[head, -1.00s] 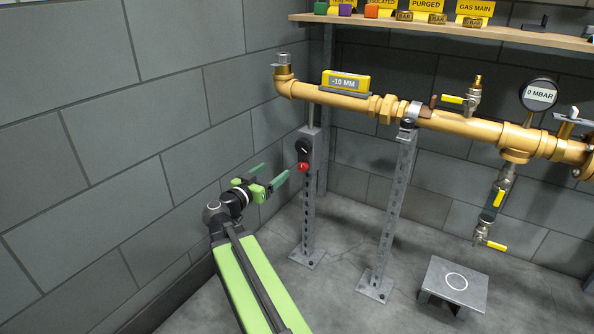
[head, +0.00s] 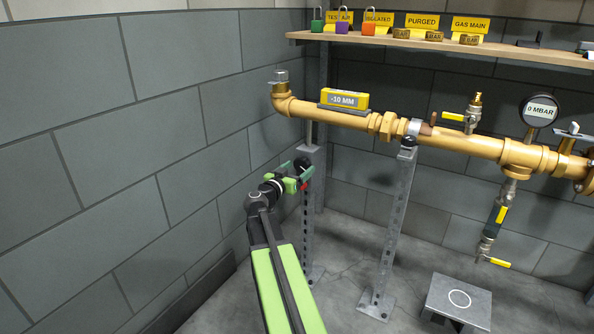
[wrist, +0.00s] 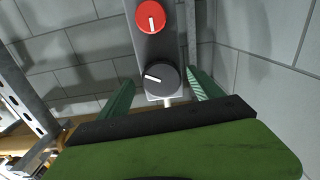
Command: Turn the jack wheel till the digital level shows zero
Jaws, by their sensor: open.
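The yellow digital level (head: 344,99) sits on the brass pipe (head: 460,139) in the head view and reads -10 MM. Below the pipe's left end stands a grey jack post (head: 308,235). In the wrist view the post carries a black round knob (wrist: 162,79) with a white mark and a red round knob (wrist: 152,17) with a white mark. I cannot tell which is the jack wheel. My gripper (head: 304,172) is at the post, open. In the wrist view its green fingers lie to the left and right of the black knob, apart from it.
A second perforated post (head: 393,225) supports the pipe to the right. A gauge (head: 540,111) reads 0 MBAR. A wooden shelf (head: 440,49) with padlocks and yellow signs hangs above. A low metal stand (head: 458,300) is on the floor. The block wall (head: 130,160) is close on the left.

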